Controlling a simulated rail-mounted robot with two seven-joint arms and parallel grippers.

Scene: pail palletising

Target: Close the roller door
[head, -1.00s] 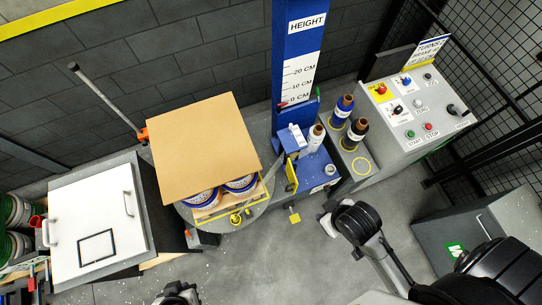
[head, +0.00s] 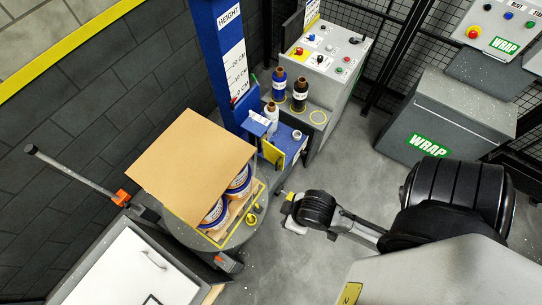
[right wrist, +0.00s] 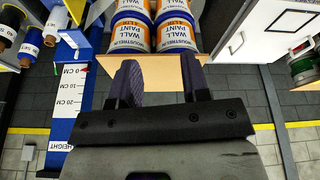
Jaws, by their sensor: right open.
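I cannot make out a roller door in either current view. My right gripper (head: 287,204) hangs over the grey floor in the head view, right of the loaded pallet and apart from it. The right wrist view shows its two dark fingers (right wrist: 162,80) spread apart with nothing between them. White and blue wall paint pails (right wrist: 160,32) appear beyond the fingers there. My left gripper is not in view.
A brown board (head: 190,158) covers pails (head: 238,183) on a round turntable. A blue height-marked mast (head: 225,55), a control console (head: 325,55) and a grey WRAP box (head: 455,108) stand behind. A white-topped cabinet (head: 120,265) is lower left. Floor between pallet and WRAP box is clear.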

